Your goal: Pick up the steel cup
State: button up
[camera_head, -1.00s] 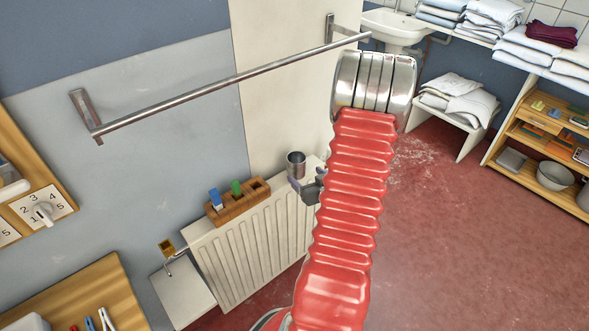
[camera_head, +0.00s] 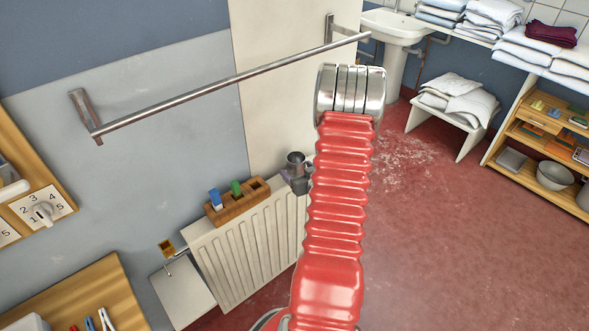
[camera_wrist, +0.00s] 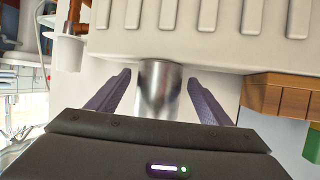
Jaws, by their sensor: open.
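The steel cup (camera_head: 296,162) stands upright on top of the white radiator (camera_head: 243,249), to the right of a wooden block. In the wrist view the cup (camera_wrist: 158,90) lies between the two dark fingers of my gripper (camera_wrist: 159,92), with a gap showing on each side. My gripper is open.
A wooden holder (camera_head: 241,204) with a blue and a green item stands on the radiator, left of the cup. A metal rail (camera_head: 228,84) runs along the wall above. The red floor at right is open.

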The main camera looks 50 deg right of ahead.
jog(key=shift+x, duration=1)
jog(key=c, duration=1.1)
jog(key=shift+c, duration=0.2)
notch_tip(320, 180, up, 10)
dwell(0.5)
